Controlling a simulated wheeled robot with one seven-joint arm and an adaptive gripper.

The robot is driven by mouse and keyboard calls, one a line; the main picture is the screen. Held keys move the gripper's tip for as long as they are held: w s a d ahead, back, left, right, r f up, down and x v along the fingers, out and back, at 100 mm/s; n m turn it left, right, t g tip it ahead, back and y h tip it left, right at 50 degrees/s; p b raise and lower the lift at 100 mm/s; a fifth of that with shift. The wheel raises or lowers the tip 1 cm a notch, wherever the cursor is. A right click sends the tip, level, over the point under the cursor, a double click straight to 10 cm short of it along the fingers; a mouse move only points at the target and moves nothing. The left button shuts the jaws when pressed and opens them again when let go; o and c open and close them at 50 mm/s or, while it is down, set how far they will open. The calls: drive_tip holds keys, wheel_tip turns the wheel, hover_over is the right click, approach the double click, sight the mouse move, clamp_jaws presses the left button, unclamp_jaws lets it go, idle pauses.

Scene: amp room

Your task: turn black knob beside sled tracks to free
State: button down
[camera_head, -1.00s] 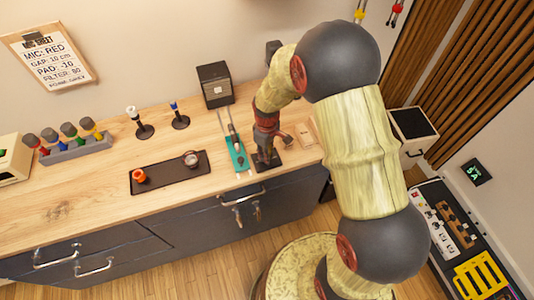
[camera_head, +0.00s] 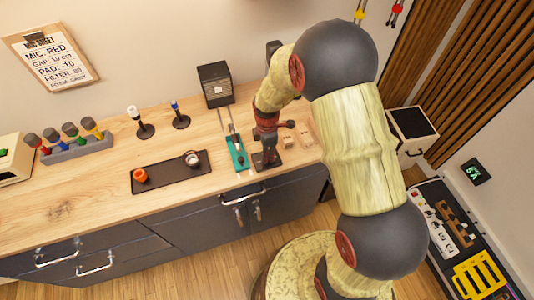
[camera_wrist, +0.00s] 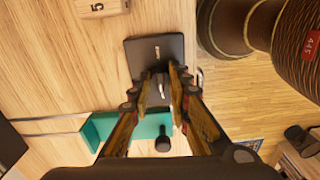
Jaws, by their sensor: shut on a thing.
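The black plate (camera_wrist: 152,50) with small pale lettering lies on the counter, and its edge shows in the head view (camera_head: 267,160). The knob (camera_wrist: 161,88) stands on this plate between my fingertips; little of it shows, and its pointing direction cannot be read. My gripper (camera_wrist: 159,86) is shut on the knob, reaching down from above; it also shows in the head view (camera_head: 266,145). The teal sled (camera_wrist: 150,123) lies beside the plate, with its tracks (camera_head: 229,121) running towards the wall. A small dark knob (camera_wrist: 163,142) sits by the sled.
A dark box (camera_head: 215,85) stands at the far end of the tracks. A black tray (camera_head: 165,174) with an orange piece and a round metal piece lies to the left. Small wooden blocks (camera_head: 304,133) lie right of my gripper. The counter's front edge is close.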

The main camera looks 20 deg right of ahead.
drive_tip(key=shift+n, duration=0.5)
drive_tip(key=c, duration=1.6)
unclamp_jaws()
drive_tip(key=shift+c, duration=0.2)
drive_tip(key=shift+r, duration=0.1)
wheel_tip(320, 180, up, 12)
